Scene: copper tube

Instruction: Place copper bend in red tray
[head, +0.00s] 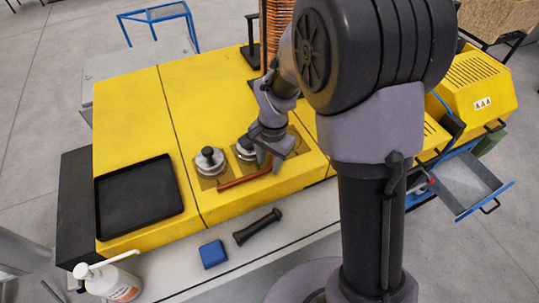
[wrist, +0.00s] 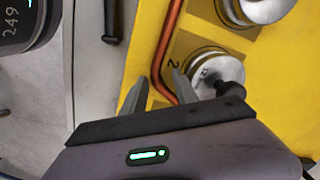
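The copper bend (head: 243,179) lies on the yellow machine top, in front of the round metal fixtures. In the wrist view the copper bend (wrist: 168,48) runs up from between my fingers, with its curved part near the fingertips. My gripper (head: 268,157) is above the bend's right part. In the wrist view my gripper (wrist: 157,82) has its fingers spread, one on each side of the bend, with a gap beside the tube. No red tray shows; a black, empty tray (head: 140,197) lies on the left of the yellow top.
Two round metal fixtures with black knobs, one of them the left fixture (head: 209,162), stand just behind the bend. A blue block (head: 212,254), a black handle (head: 257,227) and a white pump bottle (head: 112,284) are on the front ledge. A copper coil (head: 277,30) stands behind.

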